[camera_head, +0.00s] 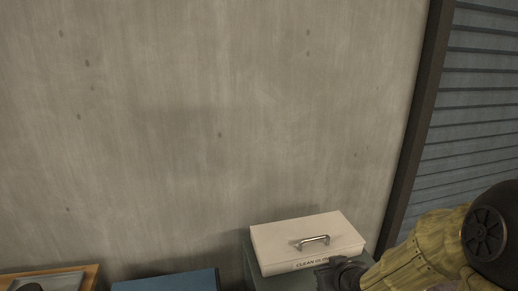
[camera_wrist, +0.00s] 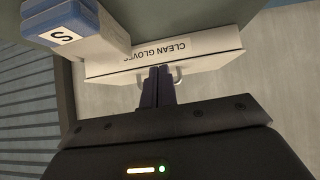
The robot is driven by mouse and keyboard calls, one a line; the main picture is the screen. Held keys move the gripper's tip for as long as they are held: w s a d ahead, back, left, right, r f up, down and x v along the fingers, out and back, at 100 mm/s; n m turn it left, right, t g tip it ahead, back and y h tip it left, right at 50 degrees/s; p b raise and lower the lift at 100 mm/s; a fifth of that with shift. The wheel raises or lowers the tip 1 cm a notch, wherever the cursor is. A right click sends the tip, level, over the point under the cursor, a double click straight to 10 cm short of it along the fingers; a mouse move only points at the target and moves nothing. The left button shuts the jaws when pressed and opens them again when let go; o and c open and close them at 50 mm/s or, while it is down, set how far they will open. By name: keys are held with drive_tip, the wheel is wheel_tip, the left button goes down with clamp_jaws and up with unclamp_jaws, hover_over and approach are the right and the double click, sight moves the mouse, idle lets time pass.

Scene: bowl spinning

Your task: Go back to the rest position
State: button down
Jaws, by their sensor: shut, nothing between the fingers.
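My gripper (camera_head: 338,270) is at the lower right in the head view, in front of a white box with a metal handle and lettering. In the wrist view my gripper (camera_wrist: 158,75) has its two dark fingers together with nothing between them. The white box (camera_head: 290,236) also shows in the wrist view (camera_wrist: 215,52), upside down, with "CLEAN GLOVES" on its front. The fingertips overlap the box's lower edge and handle (camera_wrist: 178,77) there; I cannot tell whether they touch.
The box stands on a dark grey surface (camera_head: 252,270). A blue thing (camera_head: 170,282) and a wooden-edged tray (camera_head: 90,274) lie along the bottom left. A white-and-blue object marked "S" (camera_wrist: 64,37) is beside the box. A concrete wall (camera_head: 200,130) stands behind, with blue slats (camera_head: 480,110) at right.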

drive_tip(key=s+a+r+m+g+p, duration=0.1)
drive_tip(key=s+a+r+g+p, duration=0.1)
drive_tip(key=s, duration=0.4)
drive_tip(key=s+a+r+m+g+h+p, duration=0.1)
drive_tip(key=s+a+r+g+p, duration=0.1)
drive_tip(key=s+g+p, duration=0.2)
drive_tip(key=shift+s+g, duration=0.7)
drive_tip(key=shift+s, duration=0.4)
